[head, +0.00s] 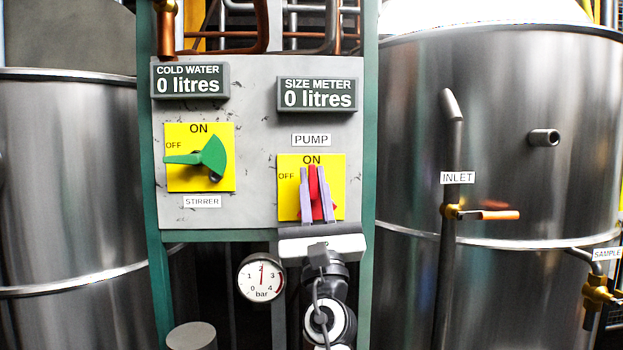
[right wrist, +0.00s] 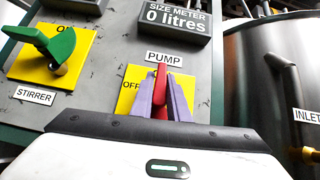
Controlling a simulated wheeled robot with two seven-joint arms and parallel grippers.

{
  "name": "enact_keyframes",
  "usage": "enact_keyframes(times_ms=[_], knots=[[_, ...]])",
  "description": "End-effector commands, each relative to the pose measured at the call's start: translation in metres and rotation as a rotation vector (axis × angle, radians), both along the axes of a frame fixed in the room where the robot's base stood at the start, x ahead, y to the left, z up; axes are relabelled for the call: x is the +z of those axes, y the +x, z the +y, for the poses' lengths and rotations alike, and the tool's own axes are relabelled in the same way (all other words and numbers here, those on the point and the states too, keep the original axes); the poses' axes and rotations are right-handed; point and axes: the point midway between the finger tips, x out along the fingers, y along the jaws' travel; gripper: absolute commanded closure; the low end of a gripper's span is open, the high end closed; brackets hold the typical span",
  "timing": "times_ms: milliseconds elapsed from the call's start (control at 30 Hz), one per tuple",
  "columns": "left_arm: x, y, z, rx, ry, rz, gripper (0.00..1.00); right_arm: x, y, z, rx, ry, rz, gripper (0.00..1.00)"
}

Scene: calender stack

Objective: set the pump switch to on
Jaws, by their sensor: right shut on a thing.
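The pump switch (head: 314,190) is a red handle on a yellow plate, under the PUMP label on the grey panel. Its handle points up, toward the ON mark. My right gripper (head: 317,188) comes from below, its two pale purple fingers shut on either side of the red handle. In the right wrist view the red handle (right wrist: 161,85) stands upright between the fingers (right wrist: 161,95). The lower part of the switch is partly hidden by the fingers. My left gripper is not in view.
The green stirrer switch (head: 205,158) at the left points toward OFF. Two displays, cold water (head: 190,81) and size meter (head: 317,94), read 0 litres. A pressure gauge (head: 261,278) hangs below the panel, left of my right arm. Steel tanks stand at both sides.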

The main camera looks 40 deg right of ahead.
Motion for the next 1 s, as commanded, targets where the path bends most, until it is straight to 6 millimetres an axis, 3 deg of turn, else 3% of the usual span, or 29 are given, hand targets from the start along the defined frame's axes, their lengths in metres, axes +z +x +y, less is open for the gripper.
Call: enact_keyframes(times_ms=[700,733,800,833,1000], knots=[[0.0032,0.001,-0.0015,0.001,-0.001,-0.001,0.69,-0.0015,-0.0001,-0.0009,0.001,0.065,-0.037,1.0],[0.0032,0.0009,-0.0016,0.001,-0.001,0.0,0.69,-0.0015,-0.0001,-0.0009,0.002,0.064,-0.037,0.82],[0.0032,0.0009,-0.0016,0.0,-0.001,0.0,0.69,-0.0014,-0.0001,-0.0009,0.001,0.064,-0.037,0.7],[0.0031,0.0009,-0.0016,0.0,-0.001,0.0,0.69,-0.0014,0.0,-0.0009,0.001,0.064,-0.037,0.67],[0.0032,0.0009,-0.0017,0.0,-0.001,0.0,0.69,-0.0007,-0.0003,-0.0009,0.001,0.064,-0.038,0.67]])
